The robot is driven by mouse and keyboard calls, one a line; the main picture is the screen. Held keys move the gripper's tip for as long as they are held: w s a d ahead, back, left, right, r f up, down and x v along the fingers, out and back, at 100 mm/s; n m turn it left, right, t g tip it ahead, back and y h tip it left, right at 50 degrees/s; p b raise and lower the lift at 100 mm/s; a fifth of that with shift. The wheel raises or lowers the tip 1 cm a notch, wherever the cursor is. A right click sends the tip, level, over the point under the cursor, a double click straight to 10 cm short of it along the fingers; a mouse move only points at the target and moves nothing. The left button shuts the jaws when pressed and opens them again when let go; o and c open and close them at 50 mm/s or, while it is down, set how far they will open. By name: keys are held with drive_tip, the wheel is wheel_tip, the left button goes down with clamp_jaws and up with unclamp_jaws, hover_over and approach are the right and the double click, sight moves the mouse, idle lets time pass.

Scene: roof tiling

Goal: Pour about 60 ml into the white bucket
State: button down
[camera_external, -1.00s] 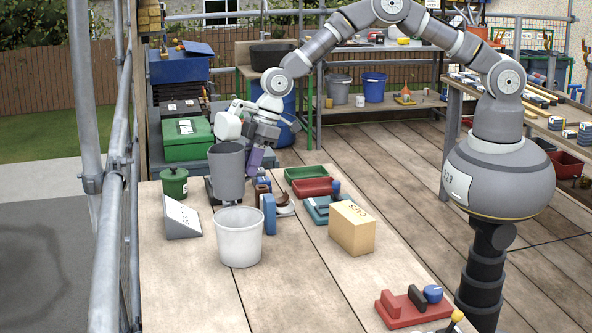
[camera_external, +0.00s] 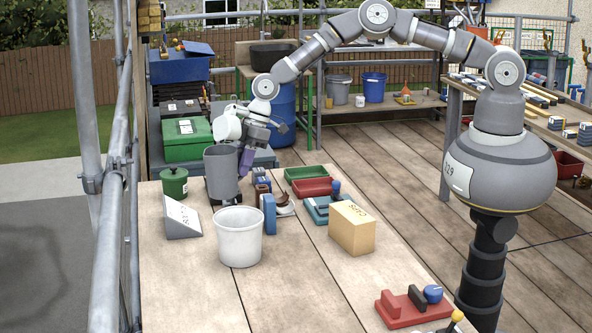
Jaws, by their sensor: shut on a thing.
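The white bucket (camera_external: 239,241) stands upright on the wooden table, with its open top facing up. A grey cup-shaped container (camera_external: 221,175) is just behind it and slightly left. My gripper (camera_external: 236,152) is shut on the grey container near its upper right side. The container looks nearly upright, and its base is low over the table behind the bucket's rim. Whether the base touches the table is hidden. No stream shows between the two, and I cannot see the contents of either.
A green lidded pot (camera_external: 174,186) and a grey wedge (camera_external: 182,219) stand left of the bucket. A blue upright item (camera_external: 269,214) stands close on its right, with small bottles behind. Further right is a tan box (camera_external: 352,228).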

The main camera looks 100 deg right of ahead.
drive_tip(key=shift+f, duration=0.15)
drive_tip(key=shift+s+a, duration=0.15)
drive_tip(key=a+r+n+t+h+b, duration=0.1)
drive_tip(key=a+r+n+h+b, duration=0.1)
drive_tip(key=a+h+b, duration=0.4)
drive_tip(key=n+h+b, duration=0.1)
drive_tip(key=h+b, duration=0.4)
drive_tip(key=shift+s+t+h, duration=0.15)
drive_tip(key=shift+t+h, duration=0.25)
idle(0.7)
drive_tip(key=shift+a+t+h+b, duration=0.35)
drive_tip(key=shift+h+b, duration=0.35)
drive_tip(key=shift+b, duration=0.2)
